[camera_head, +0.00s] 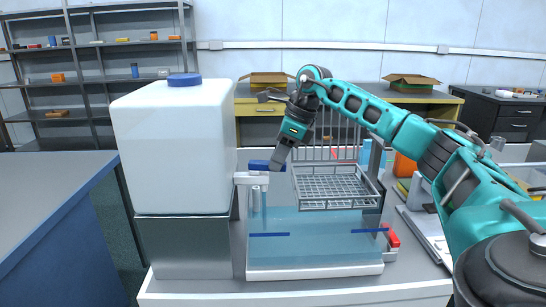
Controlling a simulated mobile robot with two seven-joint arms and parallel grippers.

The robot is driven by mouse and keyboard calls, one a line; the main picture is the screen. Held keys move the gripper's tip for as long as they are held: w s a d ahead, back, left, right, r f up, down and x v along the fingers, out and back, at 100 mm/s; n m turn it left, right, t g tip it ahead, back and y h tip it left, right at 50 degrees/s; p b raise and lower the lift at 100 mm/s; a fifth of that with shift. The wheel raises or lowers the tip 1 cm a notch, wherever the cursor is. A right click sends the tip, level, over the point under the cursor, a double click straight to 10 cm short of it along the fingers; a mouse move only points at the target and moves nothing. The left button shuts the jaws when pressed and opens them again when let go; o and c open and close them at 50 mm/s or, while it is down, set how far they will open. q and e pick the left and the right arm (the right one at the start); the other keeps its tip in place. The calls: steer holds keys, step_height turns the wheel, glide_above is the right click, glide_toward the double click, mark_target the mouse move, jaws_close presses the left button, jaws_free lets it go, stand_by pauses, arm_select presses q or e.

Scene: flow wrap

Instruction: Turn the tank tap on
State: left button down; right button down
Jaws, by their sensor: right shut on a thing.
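A white tank (172,140) with a blue cap (184,80) stands on a grey metal stand (185,248) left of the middle. Its white tap (252,179) sticks out to the right near the tank's base and has a blue lever (262,166) on top. My right gripper (278,160) comes down from the upper right and is shut on the blue lever at its right end. The fingers hide part of the lever. Below the spout is a bluish see-through upright shape (257,203); I cannot tell whether it is running water. My left gripper is not in view.
A clear blue-tinted basin (315,272) with a white rim lies under the tap. A grey wire rack (335,188) stands behind it. A red clip-like part (392,238) sits at its right.

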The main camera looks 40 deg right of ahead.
steer(key=c, duration=0.9)
jaws_free()
steer(key=shift+r, duration=0.1)
steer(key=p+v, duration=0.1)
steer(key=v, duration=1.1)
steer(key=shift+s+d+r+p, duration=0.1)
steer(key=shift+s+r+p, duration=0.1)
steer(key=shift+r+p, duration=0.2)
steer(key=shift+f, duration=0.1)
